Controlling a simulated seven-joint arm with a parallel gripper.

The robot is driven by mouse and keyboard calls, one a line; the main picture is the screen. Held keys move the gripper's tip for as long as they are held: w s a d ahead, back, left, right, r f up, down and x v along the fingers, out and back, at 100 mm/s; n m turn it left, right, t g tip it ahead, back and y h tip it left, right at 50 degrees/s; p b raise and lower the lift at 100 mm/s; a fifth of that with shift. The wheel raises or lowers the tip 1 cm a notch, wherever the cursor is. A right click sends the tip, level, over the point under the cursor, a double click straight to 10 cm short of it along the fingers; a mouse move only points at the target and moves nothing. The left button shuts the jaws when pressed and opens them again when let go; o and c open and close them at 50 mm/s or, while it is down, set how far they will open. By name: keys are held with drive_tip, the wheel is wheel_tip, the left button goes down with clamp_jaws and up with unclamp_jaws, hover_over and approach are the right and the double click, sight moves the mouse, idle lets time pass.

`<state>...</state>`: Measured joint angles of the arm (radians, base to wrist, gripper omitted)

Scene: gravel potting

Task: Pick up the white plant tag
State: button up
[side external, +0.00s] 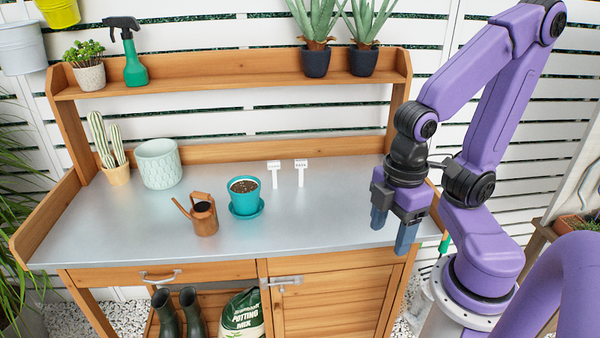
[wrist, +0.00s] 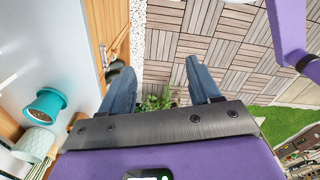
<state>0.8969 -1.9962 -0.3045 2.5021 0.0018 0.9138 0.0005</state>
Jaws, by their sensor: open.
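Two white T-shaped plant tags are on the grey metal bench top, behind and right of the teal pot in the side view: a left tag (side external: 274,172) and a right tag (side external: 301,170). The right one has faint dark marks on its head. I cannot tell whether they lie flat or stand. My gripper (side external: 392,234) is open and empty, fingers down, over the right front edge of the bench, well to the right of both tags. In the wrist view my gripper (wrist: 157,66) shows a wide empty gap, and I cannot make out either tag there.
A teal pot (side external: 244,187) with dark soil sits on a teal saucer (side external: 247,214). A copper watering can (side external: 203,215) is left of it. A mint pot (side external: 158,165) and a cactus stand further left. A wooden shelf (side external: 236,86) spans the back. The bench's right half is clear.

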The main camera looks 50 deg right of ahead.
drive_tip(key=shift+c, duration=0.7)
